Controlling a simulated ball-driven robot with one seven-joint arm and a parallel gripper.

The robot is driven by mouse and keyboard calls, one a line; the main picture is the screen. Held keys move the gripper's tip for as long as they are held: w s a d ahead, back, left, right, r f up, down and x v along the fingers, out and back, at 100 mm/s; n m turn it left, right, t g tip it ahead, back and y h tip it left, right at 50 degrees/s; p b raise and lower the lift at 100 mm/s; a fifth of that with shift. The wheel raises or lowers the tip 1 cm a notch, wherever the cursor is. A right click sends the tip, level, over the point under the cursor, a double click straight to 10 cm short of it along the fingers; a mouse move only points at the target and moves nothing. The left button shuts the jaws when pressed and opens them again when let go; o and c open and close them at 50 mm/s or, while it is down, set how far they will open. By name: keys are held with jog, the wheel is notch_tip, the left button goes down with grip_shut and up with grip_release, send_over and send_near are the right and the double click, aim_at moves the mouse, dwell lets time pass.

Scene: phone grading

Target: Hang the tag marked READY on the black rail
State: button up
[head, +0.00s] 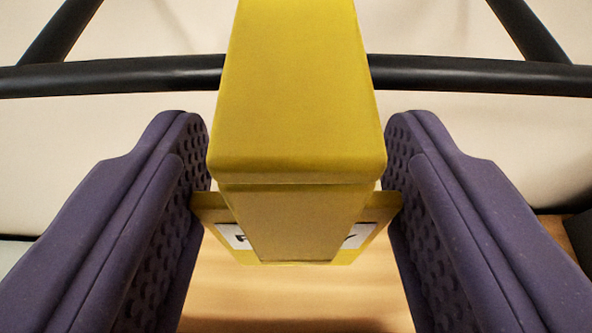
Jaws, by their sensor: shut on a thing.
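A yellow tag (297,120) fills the middle of the head view, with a thick block-like upper part and a wider plate below. A white label (233,236) on the plate is mostly hidden by the block; only parts of its dark letters show at either side. My gripper (297,195) has its two purple pads at the left and right edges of the plate and is shut on it. The black rail (130,74) runs across the view behind the block, which hides its middle stretch. Whether the tag touches the rail cannot be told.
Black struts (62,30) meet the rail at the upper left and upper right. A pale surface lies behind the rail. A wooden surface (297,290) shows below the tag. A dark object (580,236) is cut off at the right edge.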

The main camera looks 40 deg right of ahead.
jog(key=shift+w+d+r+p, duration=0.1)
jog(key=shift+w+d+p, duration=0.25)
jog(key=shift+w+d, duration=0.2)
jog(key=shift+w+d+f+b, duration=0.3)
jog(key=shift+w+f+b, duration=0.05)
jog(key=shift+f, duration=0.15)
jog(key=shift+w+d+f+b, duration=0.25)
jog(key=shift+w+f+b, duration=0.1)
jog(key=shift+f, duration=0.1)
jog(key=o, duration=1.1)
jog(key=shift+f, duration=0.1)
